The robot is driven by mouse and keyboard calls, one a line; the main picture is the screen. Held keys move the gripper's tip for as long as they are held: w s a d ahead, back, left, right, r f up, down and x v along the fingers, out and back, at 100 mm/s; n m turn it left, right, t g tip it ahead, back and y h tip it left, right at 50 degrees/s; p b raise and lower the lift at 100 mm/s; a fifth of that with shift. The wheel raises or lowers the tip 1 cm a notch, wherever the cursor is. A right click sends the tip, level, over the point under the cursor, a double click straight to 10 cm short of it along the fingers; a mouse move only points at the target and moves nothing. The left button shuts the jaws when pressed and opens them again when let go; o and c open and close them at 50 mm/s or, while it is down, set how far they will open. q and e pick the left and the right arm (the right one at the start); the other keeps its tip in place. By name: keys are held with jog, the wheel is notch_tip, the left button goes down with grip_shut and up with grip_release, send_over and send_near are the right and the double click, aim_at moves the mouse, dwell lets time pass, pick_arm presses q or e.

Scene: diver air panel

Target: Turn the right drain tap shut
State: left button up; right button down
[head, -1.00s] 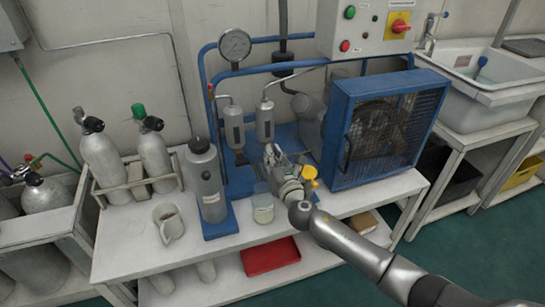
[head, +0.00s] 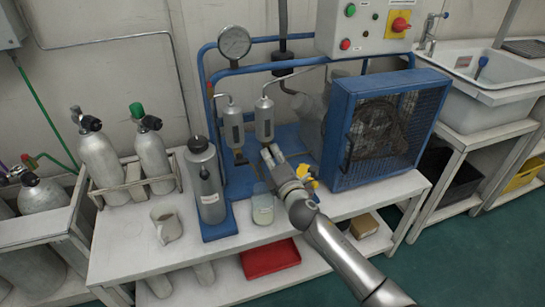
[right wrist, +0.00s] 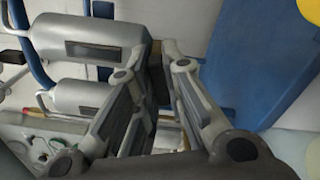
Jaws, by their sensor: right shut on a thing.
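Two grey separator cylinders hang on the blue compressor frame, the left one (head: 233,127) and the right one (head: 264,119). A small drain tap (head: 240,156) shows under the left cylinder. My right gripper (head: 268,152) is just below the right cylinder, with its fingers at that cylinder's lower end. The right drain tap is hidden by the fingers, which are closed on it. In the right wrist view the fingers (right wrist: 158,62) reach to the end of the nearer cylinder (right wrist: 88,38), and the tap's handle cannot be made out. My left gripper is out of view.
A glass jar (head: 262,210) stands on the bench close under my right gripper. A grey canister (head: 205,185) and a jug (head: 166,224) stand to its left. The blue fan guard (head: 385,130) is close on the right. A gauge (head: 235,42) is above.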

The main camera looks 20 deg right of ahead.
jog(key=m, duration=0.3)
jog(key=shift+d+m, duration=0.1)
jog(key=shift+m, duration=0.4)
dwell(0.4)
jog(key=c, duration=1.5)
grip_release()
jog(key=s, duration=1.2)
jog(key=shift+d, duration=0.15)
jog(key=shift+f, duration=0.1)
